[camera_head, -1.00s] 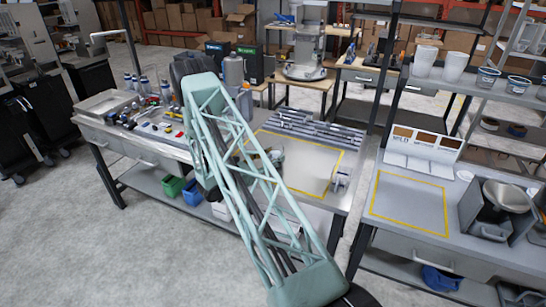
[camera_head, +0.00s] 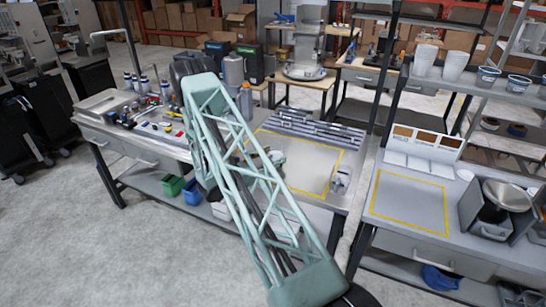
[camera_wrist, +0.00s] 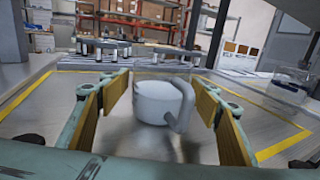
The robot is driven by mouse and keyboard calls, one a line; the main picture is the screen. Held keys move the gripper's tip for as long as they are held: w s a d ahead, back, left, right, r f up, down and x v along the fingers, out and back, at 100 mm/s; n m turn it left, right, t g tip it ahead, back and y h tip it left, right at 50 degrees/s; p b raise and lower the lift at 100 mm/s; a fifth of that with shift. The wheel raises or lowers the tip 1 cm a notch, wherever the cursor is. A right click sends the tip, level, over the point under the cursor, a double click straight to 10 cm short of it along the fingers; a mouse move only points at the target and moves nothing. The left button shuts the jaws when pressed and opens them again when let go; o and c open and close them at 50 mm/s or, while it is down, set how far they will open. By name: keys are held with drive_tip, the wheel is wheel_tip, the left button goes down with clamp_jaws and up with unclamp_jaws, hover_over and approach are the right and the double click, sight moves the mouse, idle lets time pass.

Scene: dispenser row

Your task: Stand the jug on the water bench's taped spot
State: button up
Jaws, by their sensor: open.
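The jug (camera_wrist: 155,103) is pale grey with a handle on its right side and what looks like a clear upper part. In the wrist view it stands upright between the fingers of my gripper (camera_wrist: 162,97), which is open, with a finger on each side. Whether either finger touches it is unclear. In the head view a small pale shape that may be the jug (camera_head: 276,157) shows behind my arm, inside the yellow tape square (camera_head: 315,187) of the middle bench. A second yellow tape square (camera_head: 408,203) on the right bench is empty.
Shelf uprights rise between the benches. Bottles and small parts crowd the left bench end.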

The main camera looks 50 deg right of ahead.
drive_tip(key=shift+r, duration=0.15)
drive_tip(key=shift+b+v, duration=0.3)
drive_tip(key=shift+v, duration=5.7)
drive_tip(key=shift+r, duration=0.1)
